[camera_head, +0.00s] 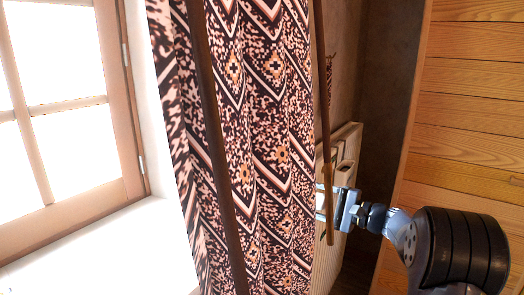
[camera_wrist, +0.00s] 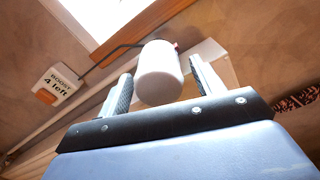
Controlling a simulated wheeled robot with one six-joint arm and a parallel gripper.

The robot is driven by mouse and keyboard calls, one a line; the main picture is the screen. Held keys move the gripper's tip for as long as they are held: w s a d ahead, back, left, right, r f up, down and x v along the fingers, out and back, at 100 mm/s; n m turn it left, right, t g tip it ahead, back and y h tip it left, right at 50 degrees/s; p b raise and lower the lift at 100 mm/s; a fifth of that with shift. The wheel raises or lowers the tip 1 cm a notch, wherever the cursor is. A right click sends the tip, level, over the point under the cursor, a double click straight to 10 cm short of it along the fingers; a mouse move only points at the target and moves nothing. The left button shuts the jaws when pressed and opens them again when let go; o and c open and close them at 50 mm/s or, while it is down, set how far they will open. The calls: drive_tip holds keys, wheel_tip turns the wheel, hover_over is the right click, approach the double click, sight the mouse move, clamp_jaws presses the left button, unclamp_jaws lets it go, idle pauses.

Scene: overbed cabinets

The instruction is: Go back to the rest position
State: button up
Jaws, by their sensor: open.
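My gripper (camera_head: 322,204) is at the end of my arm, which reaches in from the lower right in the head view. It is beside a thin brown wooden pole and in front of a pale panel. In the wrist view my gripper (camera_wrist: 162,70) is open, with one finger on each side of a white rounded cylinder (camera_wrist: 159,75). I cannot tell whether the cylinder lies between the fingers or just beyond them. A gap shows beside it near the right finger. Nothing is visibly gripped.
A patterned curtain (camera_head: 262,130) hangs in the middle, with a window (camera_head: 55,110) to its left. The thin brown pole (camera_head: 324,110) stands near my gripper, before the pale panel (camera_head: 345,150). A wooden plank wall (camera_head: 470,110) is right.

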drive_tip(key=shift+s+d, duration=0.25)
drive_tip(key=shift+d, duration=0.2)
drive_tip(key=v, duration=1)
drive_tip(key=x, duration=1.1)
drive_tip(key=shift+a+f, duration=0.15)
drive_tip(key=shift+n+b, duration=1)
drive_tip(key=n+b, duration=0.1)
drive_tip(key=n, duration=0.1)
drive_tip(key=shift+n+b, duration=0.4)
drive_tip(key=n+b, duration=0.1)
drive_tip(key=n, duration=0.3)
drive_tip(key=n+b, duration=0.1)
drive_tip(key=n, duration=0.1)
drive_tip(key=shift+r+b, duration=0.35)
drive_tip(key=n, duration=0.5)
drive_tip(key=shift+s+r, duration=0.1)
drive_tip(key=shift+s, duration=0.05)
drive_tip(key=shift+n+p, duration=0.6)
drive_tip(key=shift+n, duration=2.1)
